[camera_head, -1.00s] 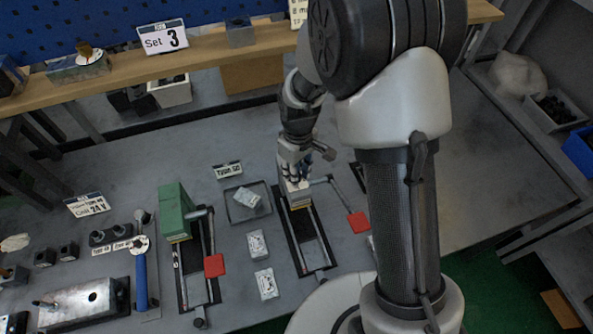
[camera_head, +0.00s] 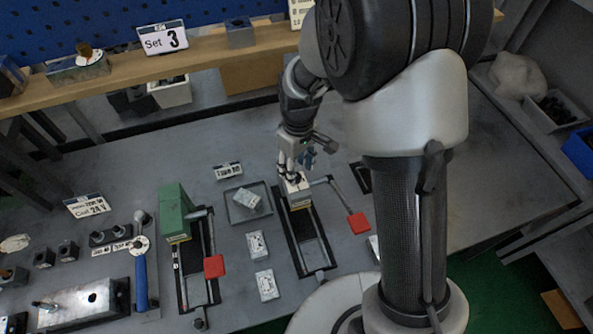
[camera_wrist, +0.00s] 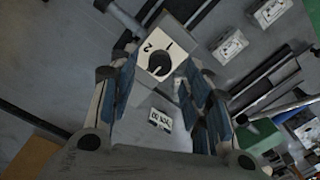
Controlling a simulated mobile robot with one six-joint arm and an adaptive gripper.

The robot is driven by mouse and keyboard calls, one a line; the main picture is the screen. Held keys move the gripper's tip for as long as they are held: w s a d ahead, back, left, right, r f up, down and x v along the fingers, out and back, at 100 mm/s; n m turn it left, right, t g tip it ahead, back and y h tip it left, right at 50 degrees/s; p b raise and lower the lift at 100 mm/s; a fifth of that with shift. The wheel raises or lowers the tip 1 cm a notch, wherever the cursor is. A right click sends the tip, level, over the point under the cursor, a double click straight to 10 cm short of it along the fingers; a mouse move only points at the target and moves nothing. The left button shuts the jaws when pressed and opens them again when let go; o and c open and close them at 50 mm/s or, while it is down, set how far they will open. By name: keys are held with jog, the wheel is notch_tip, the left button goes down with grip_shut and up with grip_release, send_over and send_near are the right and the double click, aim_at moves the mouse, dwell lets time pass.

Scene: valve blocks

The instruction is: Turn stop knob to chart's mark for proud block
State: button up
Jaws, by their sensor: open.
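The stop knob (camera_wrist: 159,64) is a dark round knob on a white dial plate with printed marks "1" and "2", seen in the wrist view. It sits on a pale block (camera_head: 297,186) at the far end of the right slide fixture (camera_head: 312,242). My gripper (camera_head: 293,173) is just above this block, pointing down, with its fingers apart. In the wrist view my gripper (camera_wrist: 156,76) has a blue-padded finger on each side of the dial; contact cannot be told. The knob's exact pointing is unclear. A chart card (camera_head: 300,12) is partly cut off at the top, its text unreadable.
White valve blocks lie in a tray (camera_head: 235,217) and on the bench (camera_head: 257,245). A green block (camera_head: 174,212) stands on the left fixture, with red-ended levers (camera_head: 214,266) nearby. A "Set 3" sign (camera_head: 163,38) stands on the shelf.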

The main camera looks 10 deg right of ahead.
aim_at(298, 175)
notch_tip(298, 175, up, 9)
jog(key=shift+r, duration=0.15)
jog(key=shift+d, duration=0.1)
dwell(0.5)
